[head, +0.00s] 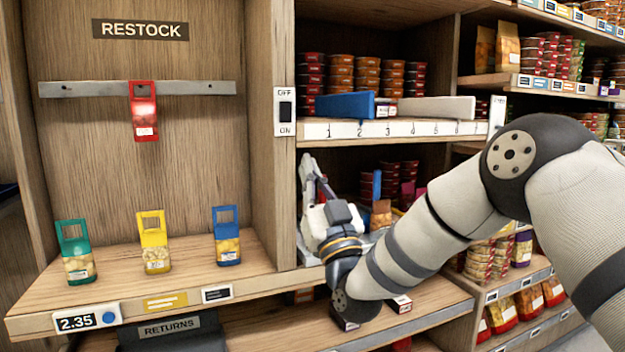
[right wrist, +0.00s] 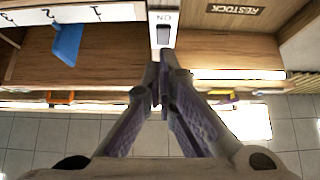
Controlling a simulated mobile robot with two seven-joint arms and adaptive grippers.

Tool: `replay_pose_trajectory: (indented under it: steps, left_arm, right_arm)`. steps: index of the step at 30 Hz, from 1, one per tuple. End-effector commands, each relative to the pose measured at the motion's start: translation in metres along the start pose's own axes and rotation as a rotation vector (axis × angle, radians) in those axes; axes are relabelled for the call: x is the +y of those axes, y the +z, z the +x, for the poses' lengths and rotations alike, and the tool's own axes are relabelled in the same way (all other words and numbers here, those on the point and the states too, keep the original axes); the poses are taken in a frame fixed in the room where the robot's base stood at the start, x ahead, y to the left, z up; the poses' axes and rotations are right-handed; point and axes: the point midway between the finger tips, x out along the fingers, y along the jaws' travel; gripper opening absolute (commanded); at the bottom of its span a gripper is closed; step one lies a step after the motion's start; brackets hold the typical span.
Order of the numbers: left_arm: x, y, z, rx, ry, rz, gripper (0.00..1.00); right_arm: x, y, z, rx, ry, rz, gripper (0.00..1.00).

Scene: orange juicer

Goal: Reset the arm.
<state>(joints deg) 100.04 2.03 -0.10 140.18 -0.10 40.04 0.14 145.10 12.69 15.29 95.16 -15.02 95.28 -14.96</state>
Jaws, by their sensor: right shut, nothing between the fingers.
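My right arm comes in from the right in the head view, with its elbow bent. My right gripper (head: 308,170) points upward in front of the lower compartment, just right of the wooden divider. In the right wrist view the fingers of my right gripper (right wrist: 160,72) are shut with nothing between them. They lie below the off/on switch plate (right wrist: 163,30) in that picture. The same switch plate (head: 285,112) shows on the divider in the head view, above the gripper. My left gripper is in neither view.
A red bag (head: 144,112) hangs on the metal rail (head: 70,89). Green (head: 76,252), yellow (head: 154,242) and blue (head: 227,236) bags stand on the left shelf. A blue wedge (head: 345,105) and a beige wedge (head: 437,109) lie on the numbered shelf. Stocked shelves flank my arm.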

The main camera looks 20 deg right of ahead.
Motion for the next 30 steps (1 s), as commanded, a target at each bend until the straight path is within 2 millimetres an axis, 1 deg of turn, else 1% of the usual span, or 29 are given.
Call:
replay_pose_trajectory:
  steps: [1, 4, 17, 19, 20, 22, 23, 24, 26, 27, 29, 30]
  left_arm:
    - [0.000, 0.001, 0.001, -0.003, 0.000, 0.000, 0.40]
    - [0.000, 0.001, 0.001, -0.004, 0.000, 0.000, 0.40]
    - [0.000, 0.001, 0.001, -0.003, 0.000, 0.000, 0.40]
    - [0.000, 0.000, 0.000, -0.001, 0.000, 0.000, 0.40]
    - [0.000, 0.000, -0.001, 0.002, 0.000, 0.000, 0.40]
    - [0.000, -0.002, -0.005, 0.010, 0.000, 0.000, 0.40]
    - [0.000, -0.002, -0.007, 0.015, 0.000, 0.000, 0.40]
    - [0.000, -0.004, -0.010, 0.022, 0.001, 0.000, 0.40]
    - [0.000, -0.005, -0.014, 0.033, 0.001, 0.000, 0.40]
    - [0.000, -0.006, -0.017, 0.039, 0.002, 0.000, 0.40]
    - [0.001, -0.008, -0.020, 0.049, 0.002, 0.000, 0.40]
    - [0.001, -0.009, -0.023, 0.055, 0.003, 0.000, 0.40]
  right_arm:
    - [0.000, 0.002, -0.005, -0.001, 0.000, 0.000, 0.00]
    - [0.000, 0.002, -0.010, -0.001, 0.000, 0.000, 0.00]
    - [0.000, 0.002, -0.010, 0.000, 0.000, 0.000, 0.00]
    - [-0.002, 0.011, -0.016, -0.033, -0.005, 0.003, 0.00]
    - [-0.003, 0.020, -0.022, -0.067, -0.010, 0.006, 0.00]
    - [-0.010, 0.055, -0.049, -0.205, -0.029, 0.018, 0.00]
    - [-0.013, 0.074, -0.067, -0.284, -0.038, 0.024, 0.00]
    - [-0.017, 0.100, -0.095, -0.401, -0.050, 0.032, 0.00]
    - [-0.022, 0.135, -0.144, -0.580, -0.064, 0.047, 0.00]
    - [-0.025, 0.155, -0.179, -0.699, -0.072, 0.055, 0.00]
    - [-0.028, 0.179, -0.235, -0.874, -0.078, 0.068, 0.00]
    - [-0.029, 0.190, -0.273, -0.991, -0.080, 0.074, 0.00]
